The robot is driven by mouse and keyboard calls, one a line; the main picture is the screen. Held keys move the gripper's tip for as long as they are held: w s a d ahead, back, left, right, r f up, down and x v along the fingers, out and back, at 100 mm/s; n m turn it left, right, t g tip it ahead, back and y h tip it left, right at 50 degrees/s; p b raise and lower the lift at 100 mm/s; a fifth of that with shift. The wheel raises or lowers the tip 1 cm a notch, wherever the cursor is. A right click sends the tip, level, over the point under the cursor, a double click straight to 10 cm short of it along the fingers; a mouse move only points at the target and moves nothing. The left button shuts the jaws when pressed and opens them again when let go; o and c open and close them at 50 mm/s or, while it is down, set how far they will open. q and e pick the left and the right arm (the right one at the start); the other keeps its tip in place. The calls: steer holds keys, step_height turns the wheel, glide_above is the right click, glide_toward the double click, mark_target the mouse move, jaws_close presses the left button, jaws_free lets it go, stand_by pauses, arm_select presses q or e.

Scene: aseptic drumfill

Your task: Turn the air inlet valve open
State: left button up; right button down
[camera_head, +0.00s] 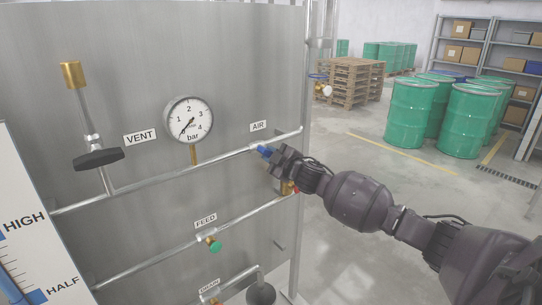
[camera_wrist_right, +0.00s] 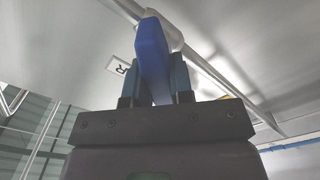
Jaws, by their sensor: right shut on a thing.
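The air inlet valve has a blue handle (camera_head: 263,150) on the upper horizontal pipe, just below the AIR label (camera_head: 258,126). My right gripper (camera_head: 273,155) reaches in from the right at this valve. In the right wrist view the blue handle (camera_wrist_right: 152,58) stands between the two fingers of the right gripper (camera_wrist_right: 155,80), and they are shut on it. Part of the valve body is hidden behind the handle and gripper. My left gripper is in neither view.
A pressure gauge (camera_head: 188,119) and a black VENT handle (camera_head: 99,158) are left on the steel panel (camera_head: 240,60). A green FEED knob (camera_head: 215,246) sits below. Green drums (camera_head: 411,112), pallets (camera_head: 347,82) and shelves stand behind on open floor.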

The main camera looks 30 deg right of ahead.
steer(key=n, duration=0.3)
steer(key=shift+n, duration=0.4)
steer(key=shift+f+n, duration=0.1)
steer(key=shift+n, duration=2.1)
steer(key=c, duration=1)
jaws_free()
steer(key=s+b, duration=0.1)
steer(key=s, duration=0.9)
steer(key=shift+s+d+b, duration=0.4)
steer(key=shift+d, duration=0.05)
